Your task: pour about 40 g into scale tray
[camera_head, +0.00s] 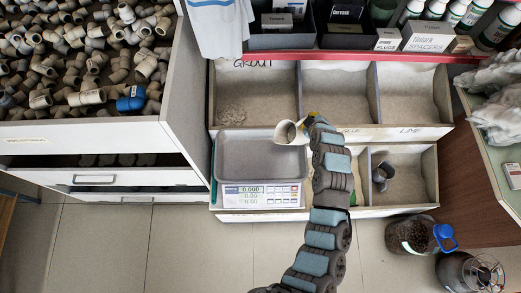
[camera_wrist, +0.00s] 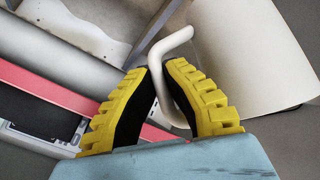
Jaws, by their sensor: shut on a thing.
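My gripper (camera_head: 309,124) is shut on the bent, pale handle (camera_wrist: 172,48) of a cup-like scoop. The scoop (camera_head: 285,131) is at the right rear edge of the scale tray (camera_head: 262,165), tilted with its mouth to the left. Its pale side (camera_wrist: 250,45) fills the right of the wrist view. I cannot tell how much is in it. The grey tray looks empty. It sits on a white scale whose display (camera_head: 258,189) seems to read 0.000.
The bin labelled GROUT (camera_head: 255,95) holds some pale grains behind the scale. A grey metal cup (camera_head: 382,172) stands in the lower right bin. A drawer unit with pipe fittings (camera_head: 75,75) stands left.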

